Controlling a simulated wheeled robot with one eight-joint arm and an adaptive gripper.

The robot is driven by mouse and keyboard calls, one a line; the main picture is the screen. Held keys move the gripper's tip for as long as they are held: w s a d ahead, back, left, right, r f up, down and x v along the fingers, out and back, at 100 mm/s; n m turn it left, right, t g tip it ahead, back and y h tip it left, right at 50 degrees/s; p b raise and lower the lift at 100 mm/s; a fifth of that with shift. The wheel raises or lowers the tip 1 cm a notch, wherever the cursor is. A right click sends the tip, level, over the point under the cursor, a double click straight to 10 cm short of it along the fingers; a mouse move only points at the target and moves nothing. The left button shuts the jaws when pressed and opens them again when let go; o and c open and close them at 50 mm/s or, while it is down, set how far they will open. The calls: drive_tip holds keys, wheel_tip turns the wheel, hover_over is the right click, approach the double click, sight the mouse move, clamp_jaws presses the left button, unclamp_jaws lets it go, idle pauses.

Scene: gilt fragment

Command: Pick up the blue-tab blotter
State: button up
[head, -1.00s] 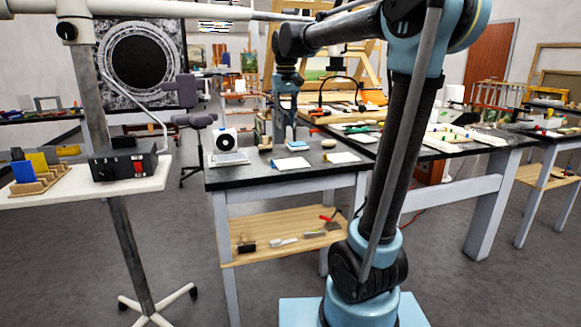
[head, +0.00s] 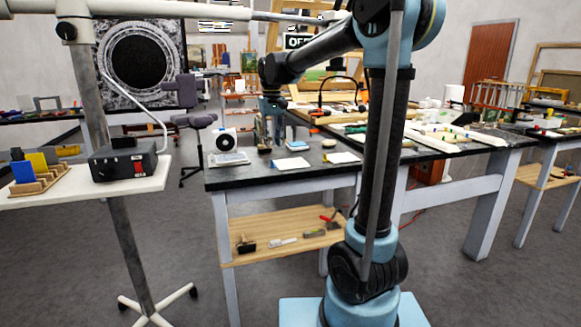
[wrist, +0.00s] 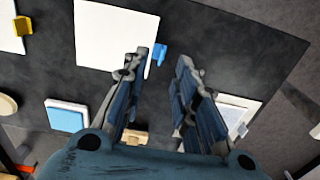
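The blue-tab blotter is a white sheet (head: 291,163) lying flat on the dark table; its small blue tab (wrist: 160,54) shows at the sheet's right edge in the wrist view. The same white sheet (wrist: 108,35) fills the upper middle there. My gripper (wrist: 166,58) is open and empty, pointing down above the table, with its fingers either side of the tab in the picture; the height gap cannot be told. In the head view my gripper (head: 269,112) is over the table behind the blotter, its fingertips hard to make out.
Another white sheet (head: 341,157) with a yellow tab (wrist: 22,26) lies beside it. A light-blue block (wrist: 67,116), a tan block (wrist: 134,137) and a white-framed panel (wrist: 236,108) are also on the table (head: 262,181). Bare tabletop separates these.

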drive_tip(key=shift+a+f, duration=0.1)
drive_tip(key=shift+f, duration=3.55)
clamp_jaws()
